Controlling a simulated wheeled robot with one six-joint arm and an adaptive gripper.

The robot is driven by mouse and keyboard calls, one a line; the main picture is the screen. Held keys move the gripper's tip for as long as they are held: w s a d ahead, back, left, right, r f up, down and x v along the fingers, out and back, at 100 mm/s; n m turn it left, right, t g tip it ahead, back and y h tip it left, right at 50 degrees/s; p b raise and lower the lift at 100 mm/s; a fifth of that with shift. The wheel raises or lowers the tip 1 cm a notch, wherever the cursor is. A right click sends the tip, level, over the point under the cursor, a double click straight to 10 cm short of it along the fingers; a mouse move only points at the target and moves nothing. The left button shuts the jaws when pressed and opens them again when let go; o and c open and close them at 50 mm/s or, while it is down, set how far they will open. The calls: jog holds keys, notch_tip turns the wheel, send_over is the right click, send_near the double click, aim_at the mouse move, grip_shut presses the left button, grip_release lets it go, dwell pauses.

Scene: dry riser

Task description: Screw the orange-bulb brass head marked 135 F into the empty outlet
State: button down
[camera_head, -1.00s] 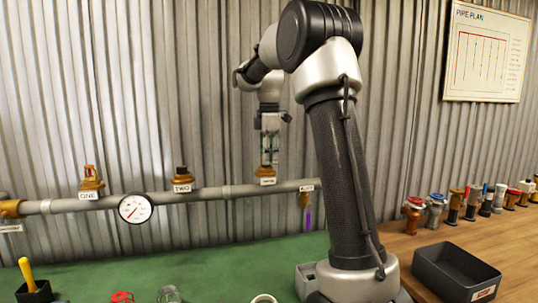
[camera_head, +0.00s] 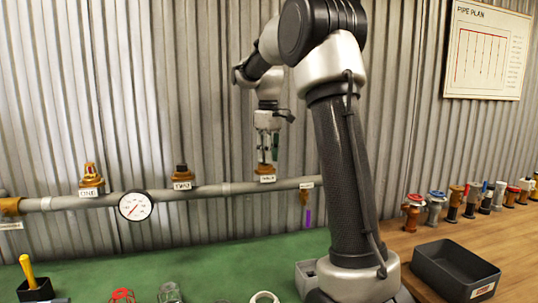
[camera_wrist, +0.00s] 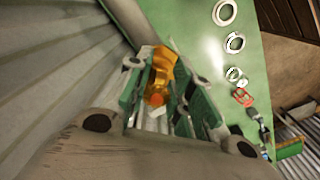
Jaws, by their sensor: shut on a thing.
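My gripper (camera_head: 265,158) points down at the third brass outlet position on the grey pipe (camera_head: 225,188), above a small white label. In the wrist view, my gripper's green-padded fingers (camera_wrist: 160,98) are closed on either side of a brass head (camera_wrist: 163,65) with an orange bulb (camera_wrist: 156,99). The head sits at the brass outlet (camera_head: 265,170); how far it is threaded cannot be told. The 135 F marking is not legible.
Outlets ONE (camera_head: 90,181) and TWO (camera_head: 182,176) carry fittings. A gauge (camera_head: 135,206) hangs on the pipe, and a purple-tipped fitting (camera_head: 307,205) hangs at its right end. A black bin (camera_head: 455,268) and a row of several heads stand on the wooden bench.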

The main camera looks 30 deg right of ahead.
jog(key=shift+r+m, duration=0.1)
jog(key=shift+m, duration=0.7)
jog(key=m, duration=0.5)
jog(key=shift+a+m, duration=0.35)
jog(key=shift+m, duration=0.05)
jog(key=c, duration=1.2)
grip_release()
jog(key=shift+o, duration=0.2)
